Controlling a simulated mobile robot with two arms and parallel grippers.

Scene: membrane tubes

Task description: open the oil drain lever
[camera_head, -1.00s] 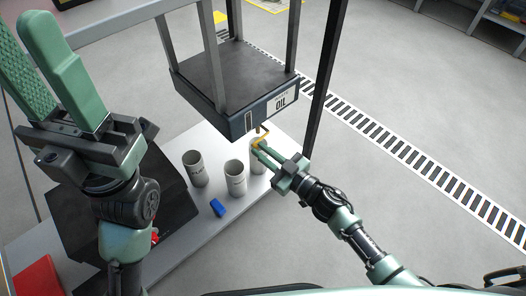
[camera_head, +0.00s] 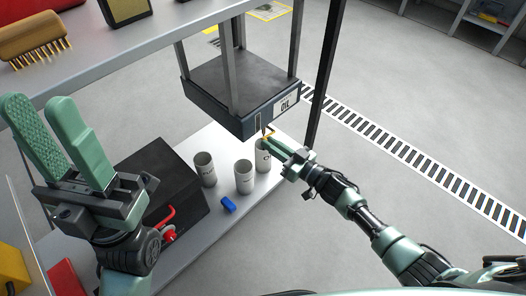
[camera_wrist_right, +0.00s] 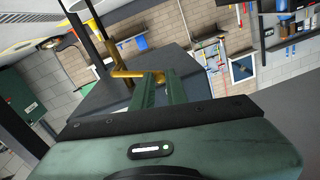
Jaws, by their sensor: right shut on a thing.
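The oil box (camera_head: 222,86) is dark blue-grey with an "OIL" label on its front and hangs in a frame above the bench. Its small yellow lever (camera_head: 268,132) sits under the front edge. In the right wrist view the lever (camera_wrist_right: 126,73) is a bent golden bar whose end reaches the fingertips. My right gripper (camera_head: 272,143) is shut on the lever's end; the fingers partly hide it. My left gripper (camera_head: 38,102) is open and empty at the left, fingers pointing up, away from the box.
A black box (camera_head: 165,180) and a brush (camera_head: 35,38) are at the left.

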